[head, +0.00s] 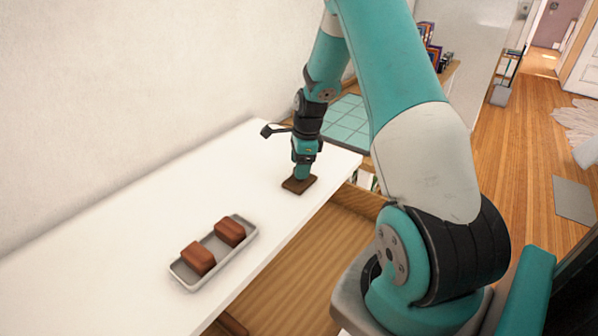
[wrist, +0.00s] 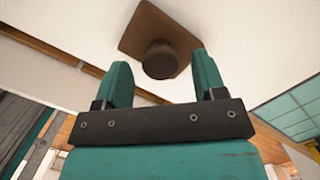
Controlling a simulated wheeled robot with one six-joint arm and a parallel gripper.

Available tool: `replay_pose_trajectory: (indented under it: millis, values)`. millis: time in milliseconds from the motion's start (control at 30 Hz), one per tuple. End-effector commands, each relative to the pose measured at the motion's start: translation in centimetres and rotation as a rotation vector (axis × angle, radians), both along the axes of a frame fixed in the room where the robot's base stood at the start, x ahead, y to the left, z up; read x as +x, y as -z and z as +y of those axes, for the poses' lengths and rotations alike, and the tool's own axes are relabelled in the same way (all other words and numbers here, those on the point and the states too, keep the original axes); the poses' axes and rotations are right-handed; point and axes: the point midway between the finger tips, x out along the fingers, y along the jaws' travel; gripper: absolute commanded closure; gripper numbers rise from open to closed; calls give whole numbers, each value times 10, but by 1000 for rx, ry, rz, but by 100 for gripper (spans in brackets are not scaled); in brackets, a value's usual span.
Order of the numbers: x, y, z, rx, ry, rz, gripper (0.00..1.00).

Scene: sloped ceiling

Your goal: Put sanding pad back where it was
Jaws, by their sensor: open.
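A flat brown square pad with a round knob, which looks like the sanding pad (head: 297,187), lies on the white tabletop near its front edge. In the wrist view the pad (wrist: 143,28) shows at the top, with its darker knob (wrist: 160,60) towards me. My gripper (head: 302,174) points down over the pad. In the wrist view my gripper (wrist: 162,72) is open, with one finger on each side of the knob.
A grey tray (head: 213,257) with two reddish-brown blocks (head: 198,258) (head: 230,232) stands on the white table (head: 110,250), nearer the picture's front. An open wooden drawer or compartment (head: 285,262) lies below the table edge. The tabletop between tray and wall is clear.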

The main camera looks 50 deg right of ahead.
Motion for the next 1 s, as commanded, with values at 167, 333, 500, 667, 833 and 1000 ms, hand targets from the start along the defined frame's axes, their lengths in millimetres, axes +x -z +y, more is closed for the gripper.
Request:
replay_pose_trajectory:
  millis: [167,333,500,667,833,1000]
  values:
    - [-3,-39,-6,-4,2,-5,36]
    - [-7,-72,-9,-2,0,-5,36]
    - [-9,-92,-10,-1,-5,-3,36]
    - [-6,-117,36,-8,-250,-42,36]
    - [-34,-163,169,-29,-1018,-177,36]
    - [-116,-194,285,-49,-1879,-370,36]
